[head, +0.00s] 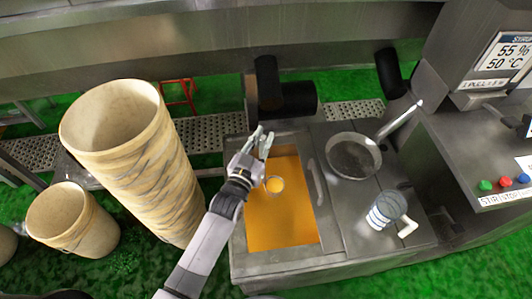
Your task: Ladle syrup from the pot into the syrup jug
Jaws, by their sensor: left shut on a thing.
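My left gripper (262,142) is over the rectangular syrup tank, near its far left edge. It is shut on what appears to be the ladle, whose handle is mostly hidden by the gripper. The ladle's round bowl (274,185), with orange syrup in it, shows just below the gripper against the syrup. The orange syrup (284,222) fills the tank. A round steel pot (353,156) with a long handle sits on the counter to the right; its inside looks grey. The syrup jug (386,209), clear with blue bands and a white handle, stands in front of the pot. My right gripper is out of view.
A tall stack of beige buckets (160,165) stands close to the left of my arm, with another bucket (72,222) farther left. A control panel (497,182) with colored buttons and a display (506,52) is at the right. Dark cylinders (285,100) stick out behind the tank.

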